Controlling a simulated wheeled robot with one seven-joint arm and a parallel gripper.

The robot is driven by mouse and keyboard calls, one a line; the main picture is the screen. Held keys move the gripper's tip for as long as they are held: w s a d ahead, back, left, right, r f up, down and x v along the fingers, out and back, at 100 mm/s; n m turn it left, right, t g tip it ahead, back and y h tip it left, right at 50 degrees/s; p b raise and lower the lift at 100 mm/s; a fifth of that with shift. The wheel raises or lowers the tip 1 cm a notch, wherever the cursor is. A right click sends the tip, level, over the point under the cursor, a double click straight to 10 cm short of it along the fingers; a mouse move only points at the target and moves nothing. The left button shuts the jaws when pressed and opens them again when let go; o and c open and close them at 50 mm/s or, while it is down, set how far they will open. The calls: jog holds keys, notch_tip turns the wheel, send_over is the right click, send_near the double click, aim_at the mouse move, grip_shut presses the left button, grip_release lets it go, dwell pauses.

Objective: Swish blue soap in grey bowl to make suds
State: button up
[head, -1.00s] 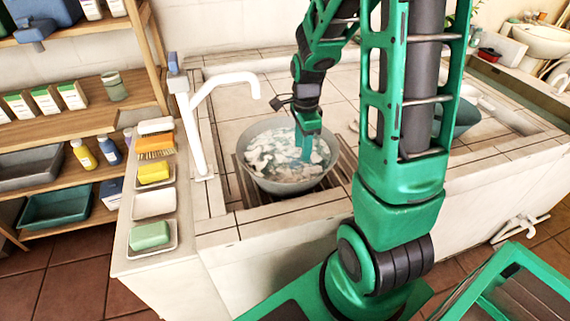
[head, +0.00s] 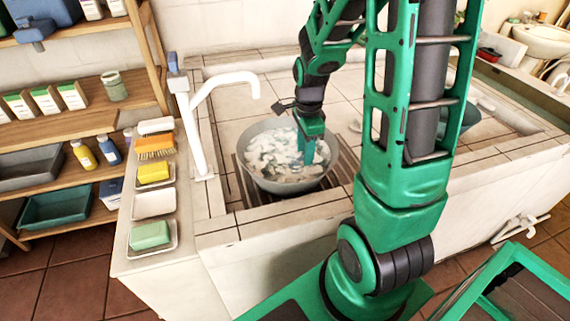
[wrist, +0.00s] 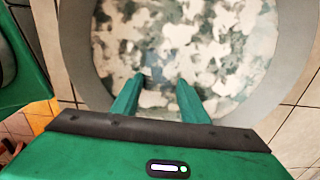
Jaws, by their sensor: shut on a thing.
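The grey bowl (head: 250,170) stands on a dark slatted rack in the basin counter, and it also fills the top of the wrist view (wrist: 75,45). White foam lies in patches over the grey-green water in it. My gripper (head: 308,160) points down into the bowl, right of its middle, with its fingertips at the foam. In the wrist view, my gripper (wrist: 155,85) is shut on the blue soap, of which only a dim bluish patch (wrist: 151,73) shows between the fingertips; foam and water hide the rest.
A white tap (head: 195,120) stands close left of the bowl. An empty white dish (head: 153,206) sits between green soap (head: 149,235) and yellow soap (head: 153,172) on the left ledge. Shelves with bottles and tubs (head: 55,209) stand further left.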

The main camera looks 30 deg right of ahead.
jog(key=shift+s+a, duration=0.3)
jog(key=shift+s, duration=0.55)
jog(key=shift+w+d, duration=0.3)
jog(key=shift+w, duration=0.65)
jog(key=shift+w+d, duration=0.35)
jog(key=shift+w, duration=0.55)
jog(key=shift+w+d, duration=0.3)
jog(key=shift+w, duration=0.65)
jog(key=shift+s+a, duration=0.3)
jog(key=shift+s, duration=0.65)
jog(key=shift+s+a, duration=0.35)
jog(key=shift+s, duration=0.6)
jog(key=shift+s+a, duration=0.3)
jog(key=shift+s, duration=0.65)
jog(key=shift+d, duration=0.1)
jog(key=shift+w+d+r, duration=0.1)
jog(key=shift+w+d, duration=0.15)
jog(key=shift+w, duration=0.4)
jog(key=shift+w+d, duration=0.25)
jog(key=shift+w, duration=0.35)
notch_tip(320, 180, up, 12)
jog(key=shift+r, duration=0.15)
